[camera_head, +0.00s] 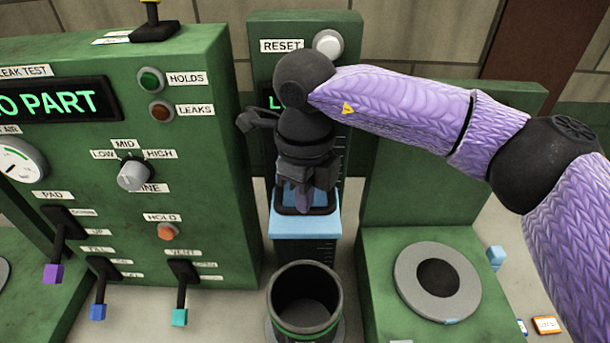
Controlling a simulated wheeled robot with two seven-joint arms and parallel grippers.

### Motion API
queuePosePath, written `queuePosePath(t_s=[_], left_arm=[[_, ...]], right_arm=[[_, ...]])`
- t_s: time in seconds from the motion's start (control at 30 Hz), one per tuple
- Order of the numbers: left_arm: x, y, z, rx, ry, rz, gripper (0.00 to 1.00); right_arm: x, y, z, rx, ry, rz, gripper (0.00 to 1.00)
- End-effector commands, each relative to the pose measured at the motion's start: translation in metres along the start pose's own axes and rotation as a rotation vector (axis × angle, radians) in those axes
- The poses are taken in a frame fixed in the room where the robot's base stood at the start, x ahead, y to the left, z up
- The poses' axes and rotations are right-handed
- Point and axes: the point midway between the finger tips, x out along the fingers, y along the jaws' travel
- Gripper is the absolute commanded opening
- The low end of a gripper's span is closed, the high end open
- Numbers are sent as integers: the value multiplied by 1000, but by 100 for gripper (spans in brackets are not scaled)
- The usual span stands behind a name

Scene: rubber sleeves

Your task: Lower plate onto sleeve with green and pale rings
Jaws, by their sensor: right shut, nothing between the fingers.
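The sleeve (282,315) is a dark, open-topped cylinder standing upright at the bottom centre; a green and a pale ring show low on its side. Behind and above it in the picture is a light blue plate (305,228) with a dark loop handle, in front of a green post with a scale. My right gripper (305,200) points down at the handle, shut. Its fingers overlap the handle in the picture; I cannot tell whether they touch it. The plate appears apart from the sleeve. My left gripper is not in view.
The green leak-test panel (215,150) stands at left, its screen reading "O PART", with purple, blue and teal levers below. A white button (328,43) is beside "RESET". My arm partly covers the post's display. A grey ring seat (438,283) is at right.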

Motion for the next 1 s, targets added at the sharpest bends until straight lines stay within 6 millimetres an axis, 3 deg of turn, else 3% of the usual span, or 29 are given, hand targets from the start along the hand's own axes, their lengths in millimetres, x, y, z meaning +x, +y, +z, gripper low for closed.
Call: queuePosePath(t_s=[1.0], left_arm=[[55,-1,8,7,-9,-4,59]], right_arm=[[64,0,0,0,2,0,0]])
